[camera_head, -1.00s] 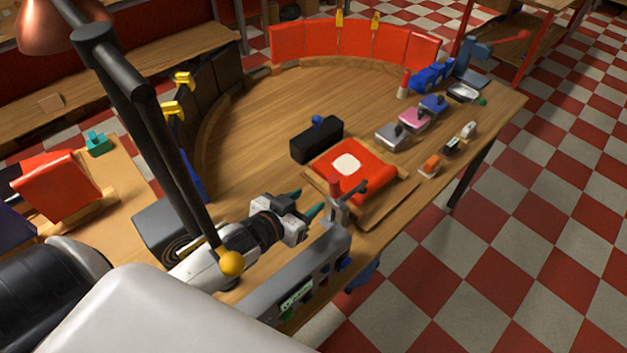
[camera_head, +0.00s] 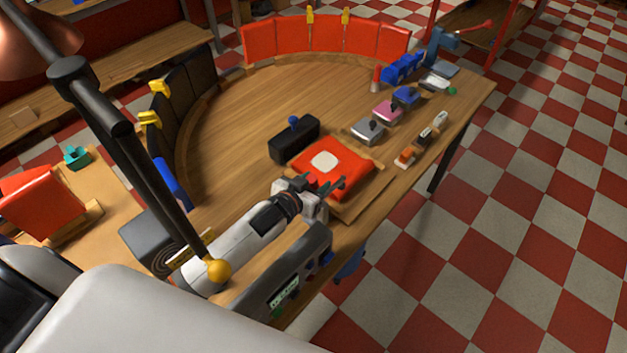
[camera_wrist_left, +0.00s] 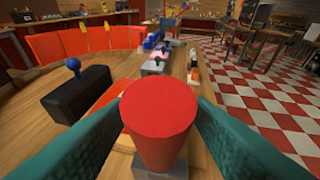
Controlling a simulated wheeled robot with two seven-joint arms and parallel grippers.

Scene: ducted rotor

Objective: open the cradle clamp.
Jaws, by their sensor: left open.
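The clamp's red handle (camera_wrist_left: 158,115) fills the middle of the left wrist view, its round top toward the camera. A grey metal part (camera_wrist_left: 150,172) shows below it. My left gripper (camera_head: 325,186) is open at the front edge of the red cradle block with a white disc (camera_head: 347,170). Its teal fingers stand on either side of the handle; I cannot tell whether they touch it. In the head view the fingers largely hide the clamp. My right gripper is not in view.
A black box with a blue knob (camera_head: 294,139) stands behind the cradle. A grey panel unit (camera_head: 285,277) sits close to my left wrist. Small grey, pink and blue blocks (camera_head: 388,112) line the right side. The curved table's middle is clear.

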